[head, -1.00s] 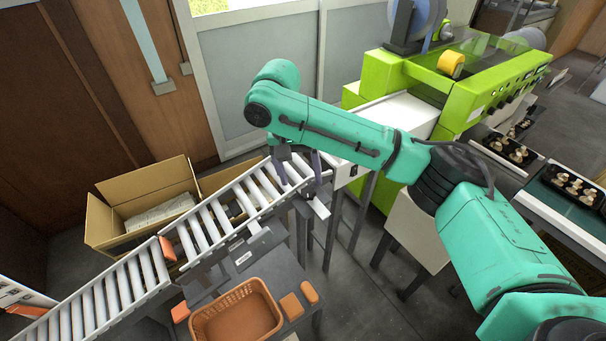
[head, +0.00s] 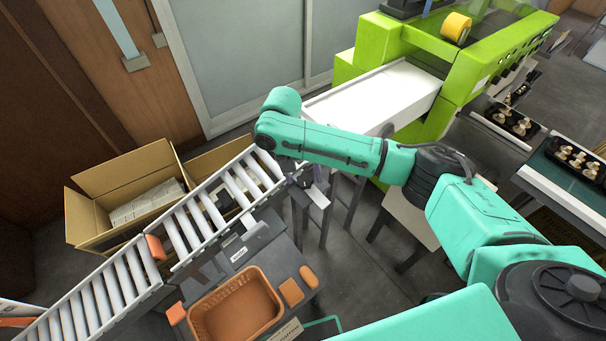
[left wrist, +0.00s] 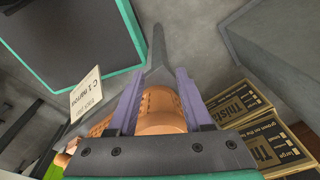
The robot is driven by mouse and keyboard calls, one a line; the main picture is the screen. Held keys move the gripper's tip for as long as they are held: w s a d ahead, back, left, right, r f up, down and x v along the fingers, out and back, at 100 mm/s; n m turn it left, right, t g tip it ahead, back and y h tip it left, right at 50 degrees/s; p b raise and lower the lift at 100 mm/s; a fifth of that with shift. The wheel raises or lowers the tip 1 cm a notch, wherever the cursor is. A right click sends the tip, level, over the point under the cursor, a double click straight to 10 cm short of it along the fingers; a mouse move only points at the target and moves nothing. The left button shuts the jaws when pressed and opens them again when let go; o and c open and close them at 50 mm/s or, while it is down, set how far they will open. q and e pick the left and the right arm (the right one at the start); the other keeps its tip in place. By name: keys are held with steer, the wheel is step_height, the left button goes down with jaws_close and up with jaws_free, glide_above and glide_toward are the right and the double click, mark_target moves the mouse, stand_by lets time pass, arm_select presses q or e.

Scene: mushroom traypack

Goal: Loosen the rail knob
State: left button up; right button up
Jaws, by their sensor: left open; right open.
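The rail knob cannot be made out; my right forearm covers the upper end of the roller rail (head: 185,228), where my right gripper (head: 304,177) is. Only small purple parts of that gripper show below my forearm, next to the rail's side. Its fingertips and any contact with a knob are hidden. In the left wrist view my left gripper (left wrist: 159,78) is open, its two purple fingers apart. Orange things lie in line between those fingers; I cannot tell how far below they are. The left gripper is not clearly seen in the head view.
An orange basket (head: 193,324) and small orange blocks (head: 291,292) are on a grey table below the rail. An open carton (head: 88,217) stands behind the rail. A green machine (head: 456,75) with a white infeed (head: 372,97) is beyond. Printed cartons (left wrist: 238,100) show in the left wrist view.

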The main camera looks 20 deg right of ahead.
steer(key=shift+s+f, duration=0.15)
jaws_close()
arm_select(q)
steer(key=shift+s, duration=0.5)
steer(key=shift+r, duration=0.1)
